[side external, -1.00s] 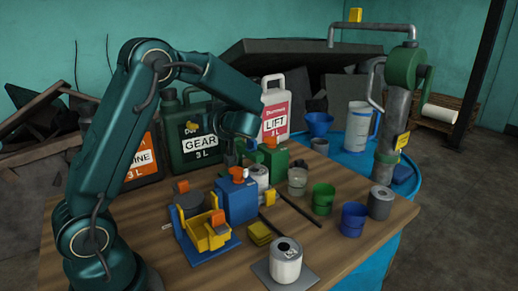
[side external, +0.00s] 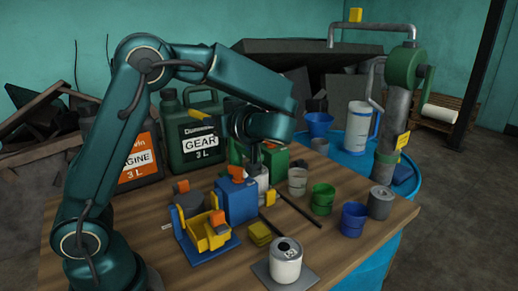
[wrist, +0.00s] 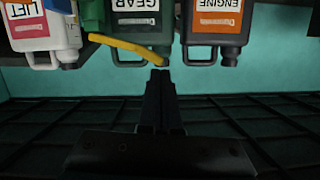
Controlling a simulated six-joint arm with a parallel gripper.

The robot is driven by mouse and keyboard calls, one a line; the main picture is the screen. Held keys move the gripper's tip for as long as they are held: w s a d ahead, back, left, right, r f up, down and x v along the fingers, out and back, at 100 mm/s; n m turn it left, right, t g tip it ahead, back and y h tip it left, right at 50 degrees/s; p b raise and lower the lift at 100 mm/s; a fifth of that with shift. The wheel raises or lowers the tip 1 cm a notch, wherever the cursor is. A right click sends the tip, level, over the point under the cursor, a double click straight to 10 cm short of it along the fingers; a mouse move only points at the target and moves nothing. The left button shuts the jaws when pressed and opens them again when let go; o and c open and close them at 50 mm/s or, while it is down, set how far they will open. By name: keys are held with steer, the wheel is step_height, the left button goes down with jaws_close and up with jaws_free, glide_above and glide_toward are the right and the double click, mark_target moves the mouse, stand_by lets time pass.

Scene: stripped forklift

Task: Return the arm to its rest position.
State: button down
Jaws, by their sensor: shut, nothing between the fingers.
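My teal arm (side external: 250,80) reaches over the workbench from the left, with its elbow raised. Its wrist (side external: 268,125) hangs above the blue and green cans. In the wrist view my gripper (wrist: 160,78) has its two dark fingers together, with nothing between them. In the side view the fingers are mostly hidden or too dark to make out.
The GEAR jug (side external: 200,130) and orange-labelled ENGINE jug (side external: 140,160) stand behind the arm. A blue can (side external: 236,202), yellow-blue holder (side external: 206,235), open tin (side external: 286,262), green cup (side external: 322,199) and blue cup (side external: 353,219) crowd the wooden bench (side external: 150,265).

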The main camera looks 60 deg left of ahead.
steer(key=s+d+f+m+t+h, duration=0.1)
steer(key=s+d+m+h, duration=0.15)
steer(key=s+h, duration=0.2)
steer(key=s+d+f+m+t+h, duration=0.1)
steer(key=s+d+f+m+h, duration=0.15)
steer(key=s, duration=0.35)
steer(key=d+f+m+t+h, duration=0.2)
steer(key=d+m+t+h, duration=0.2)
steer(key=d+m+h, duration=0.4)
steer(key=d+m, duration=0.4)
steer(key=d, duration=0.2)
steer(key=shift+s+f, duration=0.15)
steer(key=shift+f, duration=0.1)
